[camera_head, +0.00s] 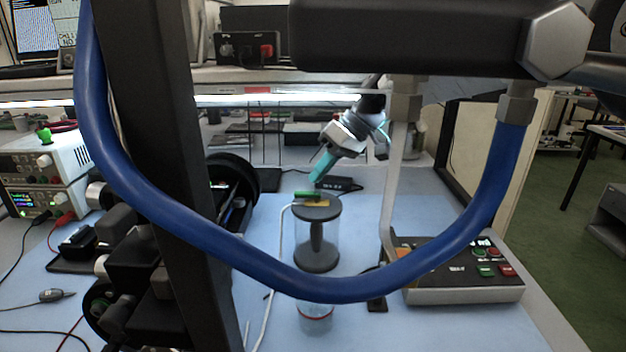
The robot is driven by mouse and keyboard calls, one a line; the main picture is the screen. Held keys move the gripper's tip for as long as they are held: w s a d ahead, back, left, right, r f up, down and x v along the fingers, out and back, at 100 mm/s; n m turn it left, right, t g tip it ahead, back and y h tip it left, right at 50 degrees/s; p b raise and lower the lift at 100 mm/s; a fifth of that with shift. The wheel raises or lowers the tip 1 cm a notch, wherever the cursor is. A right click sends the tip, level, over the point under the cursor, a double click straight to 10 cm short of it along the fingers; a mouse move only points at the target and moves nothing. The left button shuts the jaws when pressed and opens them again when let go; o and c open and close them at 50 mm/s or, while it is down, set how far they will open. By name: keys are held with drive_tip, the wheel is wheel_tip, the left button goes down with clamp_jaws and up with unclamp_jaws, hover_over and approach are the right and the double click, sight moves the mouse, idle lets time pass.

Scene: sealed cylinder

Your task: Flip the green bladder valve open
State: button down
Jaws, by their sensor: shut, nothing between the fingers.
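The sealed cylinder (330,222) is clear with a dark grey lid and a dark grey piston inside. It stands upright on the light blue mat. The small green valve handle (308,194) lies flat across the top of the lid, above a yellowish fitting (314,204). A thin white tube (283,225) runs from the lid's left side down to the mat. My gripper (318,180), with teal fingers, is shut and empty. It points down and left, its tips just above and slightly right of the green handle. I cannot tell if they touch.
A thick blue hose (330,289) and a dark bar (420,35) cross the near view and hide parts of the bench. A control box (465,291) with red and green buttons sits to the right. Power supplies (50,165) stand at the left. A small glass (316,312) is in front.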

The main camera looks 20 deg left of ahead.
drive_tip(key=shift+v, duration=2.4)
drive_tip(key=shift+w+a+r, duration=0.1)
drive_tip(key=shift+a, duration=0.1)
drive_tip(key=s+d+f+m+t+h, duration=0.2)
drive_tip(key=s+d+m, duration=0.4)
drive_tip(key=s+d, duration=1)
drive_tip(key=s+d+f+m+t+h, duration=0.2)
drive_tip(key=s+d+f+m+h, duration=0.2)
drive_tip(key=s+d, duration=1.3)
drive_tip(key=shift+s+d+m+h, duration=0.4)
drive_tip(key=shift+d+m, duration=1.3)
drive_tip(key=shift+d, duration=1.45)
drive_tip(key=shift+f, duration=0.1)
